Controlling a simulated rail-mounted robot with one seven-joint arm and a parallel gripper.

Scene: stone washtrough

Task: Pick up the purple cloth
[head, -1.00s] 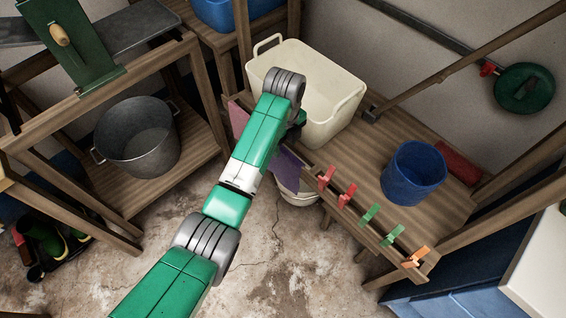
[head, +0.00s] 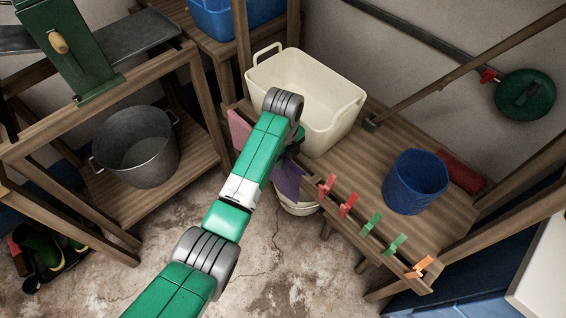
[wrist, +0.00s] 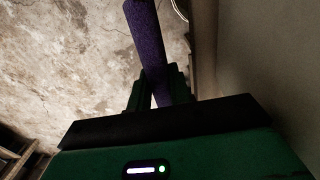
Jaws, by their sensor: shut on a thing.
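The purple cloth (head: 289,180) hangs at the front edge of the wooden bench, left of the row of pegs, partly hidden by my arm in the head view. In the wrist view the purple cloth (wrist: 147,38) is a narrow strip running down between the green fingers. My gripper (wrist: 157,88) is shut on it. In the head view my gripper is mostly hidden behind my own wrist. I cannot tell whether the cloth is clear of the bench edge.
A cream tub (head: 335,128) stands on the bench just beyond my wrist. Red, green and orange pegs (head: 370,224) line the bench edge. A pink cloth (head: 238,128) hangs left of my wrist. A pale bucket (head: 300,208) is below. A blue bucket (head: 414,184) stands right.

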